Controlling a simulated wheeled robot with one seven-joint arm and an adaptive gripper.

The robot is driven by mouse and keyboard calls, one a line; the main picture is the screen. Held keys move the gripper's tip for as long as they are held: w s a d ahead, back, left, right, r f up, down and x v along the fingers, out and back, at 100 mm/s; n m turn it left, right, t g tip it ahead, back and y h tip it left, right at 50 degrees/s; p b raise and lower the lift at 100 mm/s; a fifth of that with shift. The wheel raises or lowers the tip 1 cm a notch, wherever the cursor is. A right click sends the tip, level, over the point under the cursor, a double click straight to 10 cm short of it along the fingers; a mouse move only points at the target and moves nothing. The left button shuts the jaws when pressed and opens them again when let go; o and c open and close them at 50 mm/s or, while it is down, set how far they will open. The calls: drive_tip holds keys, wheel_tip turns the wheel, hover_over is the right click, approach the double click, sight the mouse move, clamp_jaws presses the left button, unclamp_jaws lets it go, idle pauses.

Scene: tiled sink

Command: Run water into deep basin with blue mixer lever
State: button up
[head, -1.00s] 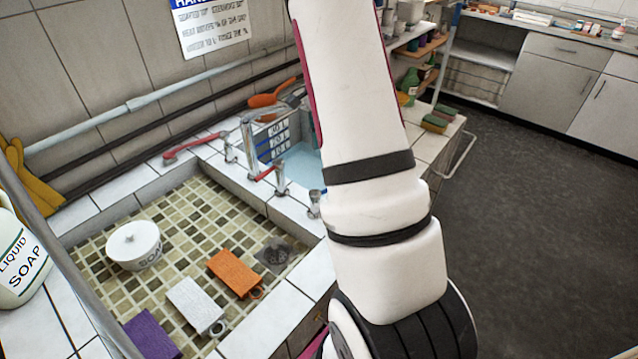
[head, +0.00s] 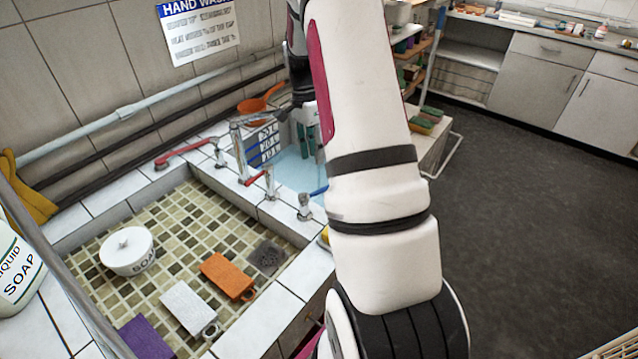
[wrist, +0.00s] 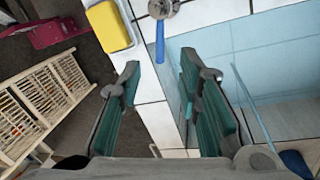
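The blue mixer lever (head: 319,191) sticks out from a chrome valve (head: 304,207) on the tiled ledge, partly hidden behind my arm. In the wrist view the blue lever (wrist: 160,42) lies ahead of my fingertips, roughly in line with the gap between them. My gripper (head: 308,140) hangs over the light blue deep basin (head: 295,174). In the wrist view my gripper (wrist: 162,80) is open, its teal fingers apart with nothing between them. The basin (wrist: 235,50) fills the right of that view. The chrome spout (head: 238,150) stands at the basin's left. I see no clear water stream.
Two red levers (head: 183,153) (head: 257,177) sit on nearby taps. The shallow tiled sink (head: 185,225) holds a white soap bowl (head: 127,252) and several coloured blocks. An orange pan (head: 260,103) lies behind the basin. A yellow sponge box (wrist: 110,25) is left of the lever.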

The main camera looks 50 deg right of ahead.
sight(315, 193)
drive_tip(key=f, duration=0.3)
drive_tip(key=s+f+p, duration=0.1)
drive_tip(key=f, duration=0.3)
drive_tip(key=s+f, duration=0.1)
drive_tip(key=f, duration=0.2)
drive_tip(key=shift+a+f+p, duration=0.15)
drive_tip(key=shift+a+p, duration=0.15)
drive_tip(key=shift+p, duration=0.1)
drive_tip(key=shift+c, duration=0.5)
clamp_jaws()
